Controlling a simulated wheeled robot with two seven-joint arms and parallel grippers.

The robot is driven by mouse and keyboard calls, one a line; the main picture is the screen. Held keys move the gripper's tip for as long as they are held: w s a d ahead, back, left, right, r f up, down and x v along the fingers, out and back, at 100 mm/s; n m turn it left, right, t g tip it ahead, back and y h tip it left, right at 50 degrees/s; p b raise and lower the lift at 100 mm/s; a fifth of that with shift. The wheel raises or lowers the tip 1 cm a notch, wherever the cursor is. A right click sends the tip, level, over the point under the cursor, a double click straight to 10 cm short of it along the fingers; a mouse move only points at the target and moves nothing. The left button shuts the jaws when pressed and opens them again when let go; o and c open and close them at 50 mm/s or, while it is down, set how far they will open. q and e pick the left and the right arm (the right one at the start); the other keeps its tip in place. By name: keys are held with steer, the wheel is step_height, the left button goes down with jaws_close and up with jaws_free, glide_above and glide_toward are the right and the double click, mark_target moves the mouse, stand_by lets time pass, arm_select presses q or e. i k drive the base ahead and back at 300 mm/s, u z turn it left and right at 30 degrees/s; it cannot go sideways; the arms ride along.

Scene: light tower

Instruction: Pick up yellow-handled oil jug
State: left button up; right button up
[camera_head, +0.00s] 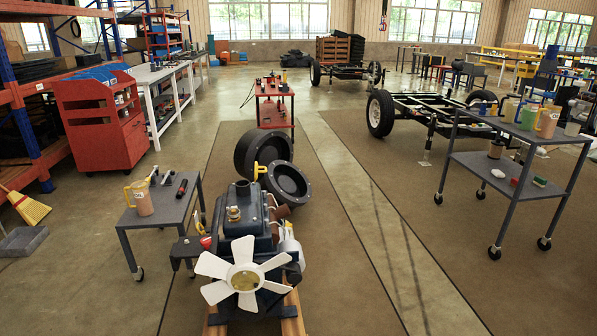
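A tan jug with a yellow handle (143,202) stands upright on a small grey table (160,213) at the left, its handle facing left. More jugs stand on the top shelf of a grey cart at the right: a green one (528,118) and a tan one (547,124), with others behind them. Their handle colours are too small to tell surely. Neither of my grippers shows in the head view.
Tools with dark and red handles (181,188) lie beside the jug. An engine with a white fan (243,276) stands right of the small table. The grey wheeled cart (520,168) is at the right. The floor between engine and cart is clear.

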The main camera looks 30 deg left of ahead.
mark_target(140, 189)
steer(key=z, duration=0.1)
steer(key=i, duration=1.1)
steer(key=u, duration=1.05)
steer(key=i, duration=0.65)
steer(key=u, duration=0.8)
